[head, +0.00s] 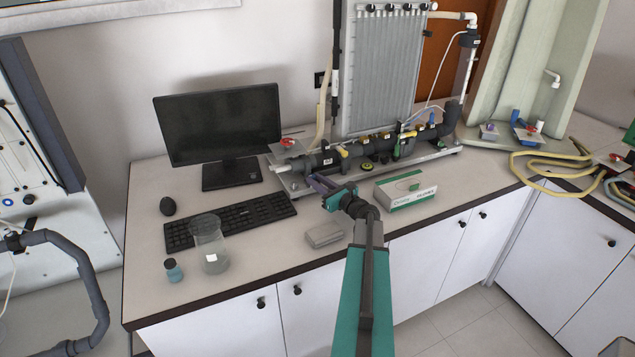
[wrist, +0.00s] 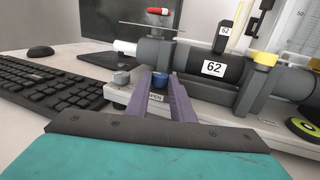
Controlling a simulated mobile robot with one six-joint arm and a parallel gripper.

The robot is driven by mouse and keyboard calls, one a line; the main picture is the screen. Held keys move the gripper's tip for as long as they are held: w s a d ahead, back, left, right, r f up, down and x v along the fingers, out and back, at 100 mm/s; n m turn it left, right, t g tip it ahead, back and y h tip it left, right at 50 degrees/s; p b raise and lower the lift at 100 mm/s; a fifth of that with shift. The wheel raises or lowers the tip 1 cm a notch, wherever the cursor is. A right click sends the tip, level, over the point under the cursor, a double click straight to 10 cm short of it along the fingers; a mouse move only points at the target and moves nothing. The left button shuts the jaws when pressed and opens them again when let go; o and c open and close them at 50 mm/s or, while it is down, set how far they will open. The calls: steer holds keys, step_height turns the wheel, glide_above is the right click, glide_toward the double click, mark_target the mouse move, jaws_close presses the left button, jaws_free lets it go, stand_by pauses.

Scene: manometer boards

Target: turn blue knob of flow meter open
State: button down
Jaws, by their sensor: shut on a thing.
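The small blue knob (wrist: 159,80) sits low on the front of the pipe rig, between the two purple fingers of my gripper (wrist: 160,84) in the wrist view. The fingers are shut on it. A small label just below the knob is partly hidden by the fingers. In the head view my gripper (head: 314,184) reaches the front left of the rig's base, and I cannot make out the knob there. The flow meter rig has a dark grey pipe (head: 330,158), which also shows in the wrist view (wrist: 205,62) with a "62" tag.
A red-handled valve (head: 288,142) is above left. A green-white box (head: 405,190), grey case (head: 324,234), keyboard (head: 230,220), beaker (head: 209,245) and monitor (head: 220,125) stand around my arm.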

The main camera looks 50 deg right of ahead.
steer(key=shift+d+n+y, duration=0.2)
steer(key=shift+n+y, duration=0.5)
steer(key=shift+y, duration=0.4)
steer(key=c, duration=1.5)
jaws_free()
steer(key=shift+c, duration=0.2)
steer(key=shift+a+r+m+h, duration=0.1)
steer(key=shift+a+m+h, duration=0.1)
steer(key=shift+m+h, duration=0.35)
